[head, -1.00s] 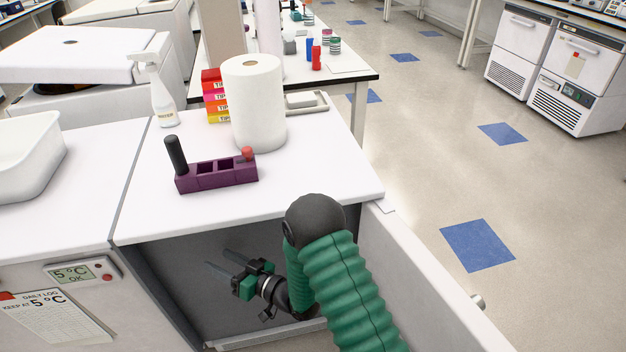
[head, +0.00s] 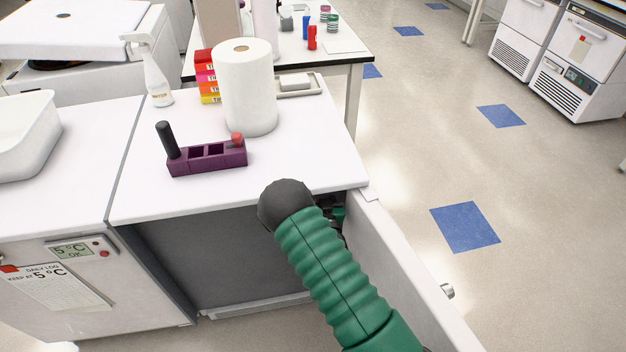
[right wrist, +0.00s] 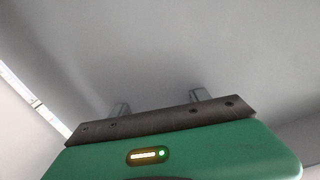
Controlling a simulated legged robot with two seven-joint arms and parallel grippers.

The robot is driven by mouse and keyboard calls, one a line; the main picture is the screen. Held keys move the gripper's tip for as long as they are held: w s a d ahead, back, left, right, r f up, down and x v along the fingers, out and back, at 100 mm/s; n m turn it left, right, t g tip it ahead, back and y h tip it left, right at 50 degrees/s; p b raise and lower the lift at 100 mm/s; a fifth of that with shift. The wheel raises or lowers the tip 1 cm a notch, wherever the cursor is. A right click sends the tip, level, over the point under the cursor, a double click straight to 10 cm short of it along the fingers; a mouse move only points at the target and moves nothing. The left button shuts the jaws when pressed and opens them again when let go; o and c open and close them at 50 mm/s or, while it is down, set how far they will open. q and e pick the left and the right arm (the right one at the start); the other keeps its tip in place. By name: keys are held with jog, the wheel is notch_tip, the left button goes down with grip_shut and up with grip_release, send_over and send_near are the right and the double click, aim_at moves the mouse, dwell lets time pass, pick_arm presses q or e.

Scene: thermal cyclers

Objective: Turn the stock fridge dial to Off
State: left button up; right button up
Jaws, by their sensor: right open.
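An open cabinet (head: 215,260) with a dark inside, perhaps the stock fridge, sits under the white counter. Its open door (head: 405,265) stands out along the right side. No dial shows in either view. My right arm comes in from the lower right and its elbow hides most of my right gripper; only a small green and black part shows beside the door's inner face. In the right wrist view, my right gripper (right wrist: 160,103) is open, with its two fingertips apart and nothing between them, facing a plain grey surface. My left gripper is out of view.
A purple rack (head: 208,158) with a black and a red piece, a paper roll (head: 249,88), a spray bottle (head: 157,78) and coloured tip boxes (head: 206,75) stand on the counter. A unit with a 5 °C display (head: 74,249) is at left.

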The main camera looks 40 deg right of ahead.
jog(key=x, duration=0.3)
jog(key=shift+w+r, duration=0.1)
jog(key=shift+w, duration=0.25)
grip_shut()
